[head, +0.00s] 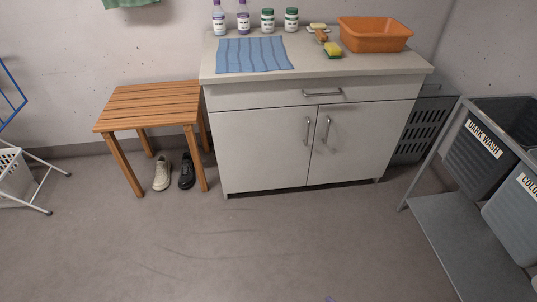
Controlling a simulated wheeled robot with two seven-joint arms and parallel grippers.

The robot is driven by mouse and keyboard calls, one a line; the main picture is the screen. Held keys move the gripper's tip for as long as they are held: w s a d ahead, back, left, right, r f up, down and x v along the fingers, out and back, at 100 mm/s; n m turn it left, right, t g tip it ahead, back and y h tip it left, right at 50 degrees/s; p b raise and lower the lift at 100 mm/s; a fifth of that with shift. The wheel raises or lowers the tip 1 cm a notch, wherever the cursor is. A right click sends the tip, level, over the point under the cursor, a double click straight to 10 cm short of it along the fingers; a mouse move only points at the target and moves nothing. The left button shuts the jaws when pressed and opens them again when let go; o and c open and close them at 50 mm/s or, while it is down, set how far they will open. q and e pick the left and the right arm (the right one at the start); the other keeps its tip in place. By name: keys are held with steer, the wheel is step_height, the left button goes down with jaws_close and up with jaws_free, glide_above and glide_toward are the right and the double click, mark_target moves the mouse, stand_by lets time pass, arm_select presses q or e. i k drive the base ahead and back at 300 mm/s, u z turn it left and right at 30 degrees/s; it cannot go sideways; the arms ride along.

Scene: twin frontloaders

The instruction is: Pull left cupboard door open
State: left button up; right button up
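The left cupboard door (264,152) is a light grey panel on the low cabinet, and it is closed. Its vertical metal handle (307,131) sits near its right edge, at the middle of the cabinet. The right cupboard door (360,143) is also closed, with its own handle (326,129) close beside the first one. A closed drawer (270,96) with a horizontal handle (322,92) runs above both doors. Neither of my grippers is in the head view.
The floor (270,235) before the cabinet is clear. A wooden stool (150,105) with shoes (162,172) stands left. A grey rack (440,215) with labelled bins (480,145) stands right. The countertop (310,67) holds a blue cloth (252,54), an orange basin (374,35) and bottles (243,18).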

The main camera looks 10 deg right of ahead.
mark_target(267, 149)
steer(key=u, duration=0.35)
steer(key=i, duration=1.65)
steer(key=z, duration=0.5)
